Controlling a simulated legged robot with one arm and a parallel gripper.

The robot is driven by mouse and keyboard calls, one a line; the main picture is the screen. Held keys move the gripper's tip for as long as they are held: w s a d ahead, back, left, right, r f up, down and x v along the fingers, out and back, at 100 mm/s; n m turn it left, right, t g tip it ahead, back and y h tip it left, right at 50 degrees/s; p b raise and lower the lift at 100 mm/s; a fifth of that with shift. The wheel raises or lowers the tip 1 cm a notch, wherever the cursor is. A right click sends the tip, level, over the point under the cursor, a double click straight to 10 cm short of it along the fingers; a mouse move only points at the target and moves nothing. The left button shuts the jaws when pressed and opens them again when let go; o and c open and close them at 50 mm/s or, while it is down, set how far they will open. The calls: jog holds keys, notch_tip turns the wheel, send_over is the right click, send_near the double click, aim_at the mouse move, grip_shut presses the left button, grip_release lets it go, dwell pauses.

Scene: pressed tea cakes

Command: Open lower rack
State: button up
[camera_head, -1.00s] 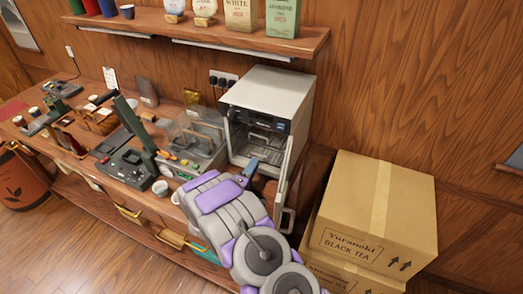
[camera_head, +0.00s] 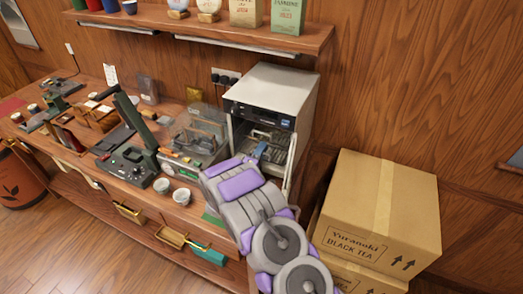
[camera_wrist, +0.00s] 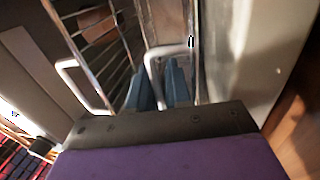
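The pale grey drying cabinet (camera_head: 283,86) stands at the right end of the counter, its door (camera_head: 301,158) swung open to the right. Wire racks (camera_head: 266,134) show inside it. My gripper (camera_head: 259,152) is at the cabinet's open front, pointing inward. In the wrist view, my gripper's blue-grey fingers (camera_wrist: 160,90) stand slightly apart, with one leg of a pale rack handle (camera_wrist: 166,51) appearing between them. Whether they touch it is unclear. A second pale handle (camera_wrist: 82,84) is to the left, by wire bars (camera_wrist: 97,30). Which rack each handle belongs to is unclear.
Stacked cardboard boxes (camera_head: 376,215) stand on the floor right of the cabinet. Two white cups (camera_head: 180,197) sit near the counter's front edge. A clear-lidded machine (camera_head: 200,135) is left of the cabinet. A shelf (camera_head: 200,31) hangs above.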

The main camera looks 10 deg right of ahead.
jog(key=shift+s+d, duration=0.1)
jog(key=shift+d, duration=0.5)
grip_shut()
jog(key=shift+a, duration=0.1)
